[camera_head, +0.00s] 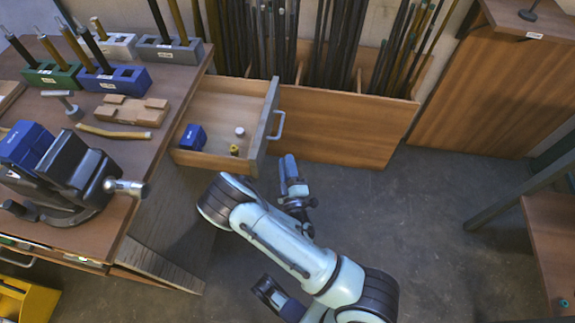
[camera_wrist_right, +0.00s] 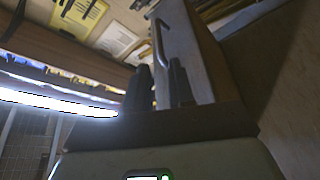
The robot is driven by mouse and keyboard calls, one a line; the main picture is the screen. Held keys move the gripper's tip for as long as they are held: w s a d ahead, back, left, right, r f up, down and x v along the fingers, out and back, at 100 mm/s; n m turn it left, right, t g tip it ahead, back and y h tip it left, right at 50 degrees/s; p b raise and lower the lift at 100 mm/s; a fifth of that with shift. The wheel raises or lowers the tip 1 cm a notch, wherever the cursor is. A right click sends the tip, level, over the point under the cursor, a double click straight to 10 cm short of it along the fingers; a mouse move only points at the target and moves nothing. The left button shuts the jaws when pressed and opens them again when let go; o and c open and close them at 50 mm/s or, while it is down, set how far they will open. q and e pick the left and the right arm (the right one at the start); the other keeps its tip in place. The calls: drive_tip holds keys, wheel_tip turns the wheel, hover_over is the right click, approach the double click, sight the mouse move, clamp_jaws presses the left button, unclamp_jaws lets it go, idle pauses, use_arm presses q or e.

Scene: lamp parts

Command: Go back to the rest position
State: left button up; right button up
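My right arm reaches in from the bottom of the head view and is bent. My right gripper (camera_head: 298,203) is over the bare floor, just in front of the open drawer (camera_head: 257,130), and is partly hard to make out. In the right wrist view its two dark fingers (camera_wrist_right: 160,78) stand apart with nothing between them. The drawer's metal handle (camera_wrist_right: 160,42) shows beyond the fingertips, apart from them as far as I can tell. I cannot make out my left gripper in either view.
The open drawer holds a blue box (camera_head: 192,137) and two small round parts. The workbench (camera_head: 190,85) at left carries a vise (camera_head: 75,170), tool holders and wooden blocks. A wooden bin (camera_head: 340,125) of rods stands behind. The floor (camera_head: 430,200) right of the arm is clear.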

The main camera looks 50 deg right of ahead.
drive_tip(key=shift+s+a, duration=0.1)
drive_tip(key=shift+s, duration=0.05)
idle(0.5)
